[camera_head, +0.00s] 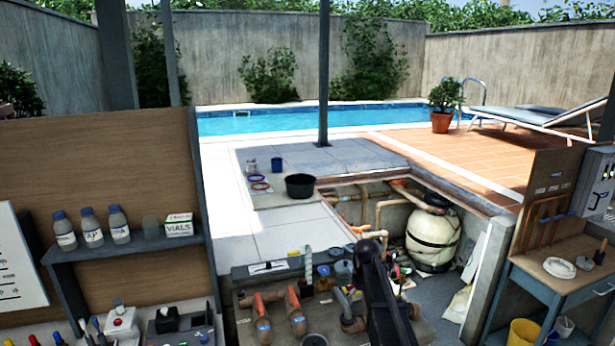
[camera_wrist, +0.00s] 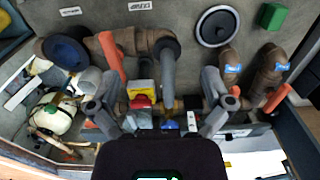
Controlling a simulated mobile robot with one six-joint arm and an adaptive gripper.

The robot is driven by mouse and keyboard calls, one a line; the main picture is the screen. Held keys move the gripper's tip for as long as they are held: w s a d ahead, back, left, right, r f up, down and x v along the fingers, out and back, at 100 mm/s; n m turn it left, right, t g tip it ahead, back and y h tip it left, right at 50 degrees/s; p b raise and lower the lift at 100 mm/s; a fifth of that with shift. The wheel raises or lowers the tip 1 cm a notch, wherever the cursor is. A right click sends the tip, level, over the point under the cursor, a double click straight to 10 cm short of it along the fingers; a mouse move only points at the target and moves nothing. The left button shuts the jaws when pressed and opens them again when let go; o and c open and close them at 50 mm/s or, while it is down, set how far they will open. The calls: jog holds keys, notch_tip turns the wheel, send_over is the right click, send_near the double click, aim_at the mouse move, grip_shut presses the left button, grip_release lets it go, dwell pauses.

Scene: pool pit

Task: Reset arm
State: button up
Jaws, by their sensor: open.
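My gripper (camera_wrist: 157,118) shows at the bottom of the wrist view, its two grey fingers spread apart with nothing held between them. It hangs over a bench with pipes, valves and small items. A yellow and red part (camera_wrist: 142,96) lies beyond the gap between the fingers. In the head view my dark arm rises over the pit bench at the lower middle, and its fingertips cannot be made out there.
Orange-handled valves (camera_head: 292,300) stand on the bench left of my arm. A pale filter tank (camera_head: 432,240) stands in the pit behind. A black bowl (camera_head: 300,186) sits on the deck edge. A blue side table (camera_head: 550,280) is at right; a bottle shelf (camera_head: 125,255) is at left.

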jog(key=s+f+m+b, duration=0.1)
jog(key=s+f+b, duration=0.4)
jog(key=s, duration=0.8)
jog(key=s+f+m+b, duration=0.2)
jog(key=s+f+b, duration=0.4)
jog(key=s, duration=0.7)
jog(key=shift+s+f, duration=0.3)
